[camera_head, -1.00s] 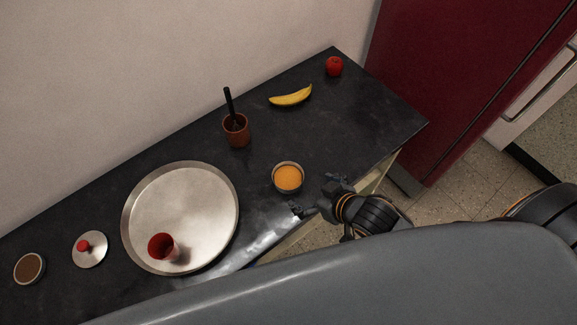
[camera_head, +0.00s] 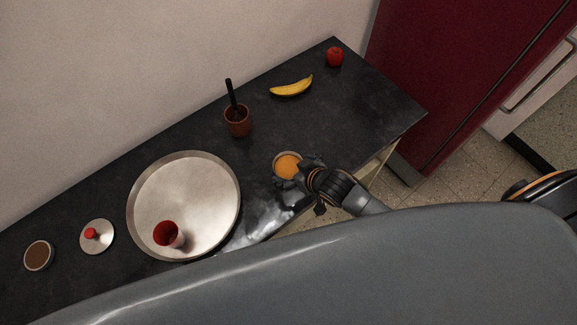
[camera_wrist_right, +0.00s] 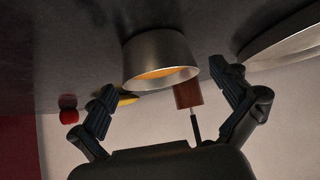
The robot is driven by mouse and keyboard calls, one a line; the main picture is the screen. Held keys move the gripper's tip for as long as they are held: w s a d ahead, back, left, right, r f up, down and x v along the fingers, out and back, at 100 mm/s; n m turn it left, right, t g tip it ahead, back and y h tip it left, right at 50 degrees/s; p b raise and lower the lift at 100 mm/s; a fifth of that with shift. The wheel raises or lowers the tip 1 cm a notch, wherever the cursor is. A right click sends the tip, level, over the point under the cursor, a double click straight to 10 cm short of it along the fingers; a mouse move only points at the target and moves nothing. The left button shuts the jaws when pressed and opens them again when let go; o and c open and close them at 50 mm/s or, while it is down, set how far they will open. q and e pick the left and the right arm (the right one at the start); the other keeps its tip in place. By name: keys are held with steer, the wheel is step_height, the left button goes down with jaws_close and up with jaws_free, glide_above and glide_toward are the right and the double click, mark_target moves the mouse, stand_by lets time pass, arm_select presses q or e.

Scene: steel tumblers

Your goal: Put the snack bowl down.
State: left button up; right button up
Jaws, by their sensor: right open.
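The snack bowl (camera_head: 286,165), a small steel bowl with orange contents, stands upright on the dark counter. My right gripper (camera_head: 297,173) is at its front right side, with its fingers open. In the right wrist view, which shows the scene upside down, the bowl (camera_wrist_right: 160,58) is ahead of the open gripper (camera_wrist_right: 170,82), roughly between the two spread fingers. I see no firm grip on it, and cannot tell whether a finger touches it. My left gripper is not in view.
A large round tray (camera_head: 205,190) with a red tumbler (camera_head: 168,235) lies left of the bowl. A brown cup (camera_head: 238,124) with a dark utensil stands behind it. A banana (camera_head: 291,87) and red apple (camera_head: 335,57) are farther back. The counter right of the bowl is clear.

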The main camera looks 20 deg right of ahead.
steer(key=shift+x, duration=1.45)
steer(key=shift+w, duration=0.1)
steer(key=shift+r, duration=0.1)
steer(key=c, duration=1.3)
steer(key=shift+o, duration=0.2)
steer(key=shift+r, duration=0.1)
steer(key=shift+r, duration=0.55)
steer(key=s+a+r+b, duration=0.3)
steer(key=s+r+b, duration=0.1)
steer(key=s+r, duration=0.7)
steer(key=s, duration=0.2)
steer(key=shift+s+a+r, duration=0.25)
steer(key=shift+a+r, duration=0.05)
steer(key=shift+r, duration=0.05)
